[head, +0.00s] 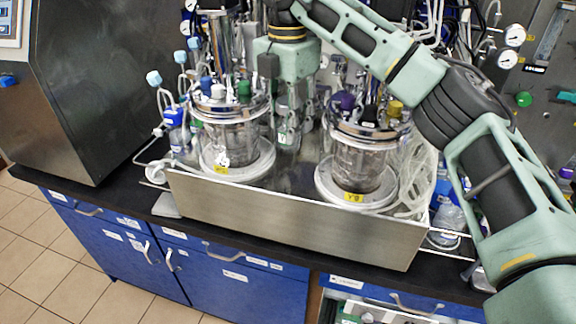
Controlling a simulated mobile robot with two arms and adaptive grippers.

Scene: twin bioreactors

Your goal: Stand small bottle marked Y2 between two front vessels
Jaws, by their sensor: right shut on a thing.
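Two glass vessels stand at the front of the steel tray (290,222), the left vessel (232,140) and the right vessel (360,165). Each has a metal lid and a yellow tag on its base. My right gripper (289,110) points down into the gap between them. It is shut on a small clear bottle (285,137) with a small green mark. The gripper hides the bottle's upper part, and I cannot read its marking. I cannot tell whether its bottom touches the tray. My left gripper is not in view.
Tubes and coloured caps rise from the vessel lids close to my right arm. Clear tubing (418,178) hangs beside the right vessel. A dark steel cabinet (100,80) stands at left. The tray sits on a black bench (120,195) over blue cupboards (240,285).

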